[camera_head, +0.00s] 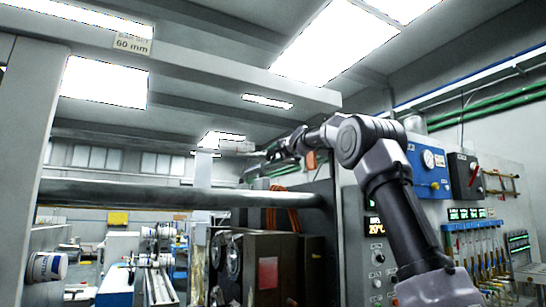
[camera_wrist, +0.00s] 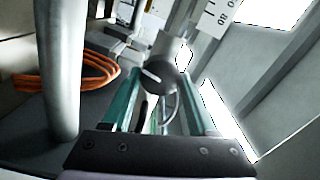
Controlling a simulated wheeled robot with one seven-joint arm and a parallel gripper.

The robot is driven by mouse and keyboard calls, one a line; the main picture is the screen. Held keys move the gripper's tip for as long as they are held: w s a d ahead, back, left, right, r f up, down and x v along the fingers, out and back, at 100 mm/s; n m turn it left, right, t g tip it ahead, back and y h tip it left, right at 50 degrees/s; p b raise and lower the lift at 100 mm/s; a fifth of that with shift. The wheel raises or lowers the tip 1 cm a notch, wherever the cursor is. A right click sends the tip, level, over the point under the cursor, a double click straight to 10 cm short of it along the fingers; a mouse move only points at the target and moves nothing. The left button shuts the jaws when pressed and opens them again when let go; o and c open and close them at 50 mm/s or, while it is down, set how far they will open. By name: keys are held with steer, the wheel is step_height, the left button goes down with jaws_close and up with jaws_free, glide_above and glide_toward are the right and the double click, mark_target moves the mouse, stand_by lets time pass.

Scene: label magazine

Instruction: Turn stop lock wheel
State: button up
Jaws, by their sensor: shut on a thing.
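In the wrist view, a grey round knob-like part (camera_wrist: 163,72), which looks like the stop lock wheel, sits between the green fingertips of my gripper (camera_wrist: 160,80). My gripper is shut on it. A light rod rises behind it towards the top of the picture. A white scale plate (camera_wrist: 214,16) with black marks and numbers stands beside it. In the head view my gripper (camera_head: 268,154) reaches left, high under the upper beam. The wheel is too small and covered to make out there. I cannot tell how far it is turned.
A grey column (camera_wrist: 62,70) and an orange hose (camera_wrist: 96,68) are left of my gripper in the wrist view. In the head view, a thick horizontal bar (camera_head: 180,194) runs below my gripper. A blue gauge panel (camera_head: 428,172) is on the right.

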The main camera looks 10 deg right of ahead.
steer(key=shift+f+n, duration=0.1)
steer(key=shift+n, duration=4.2)
steer(key=o, duration=1.4)
steer(key=shift+c, duration=0.2)
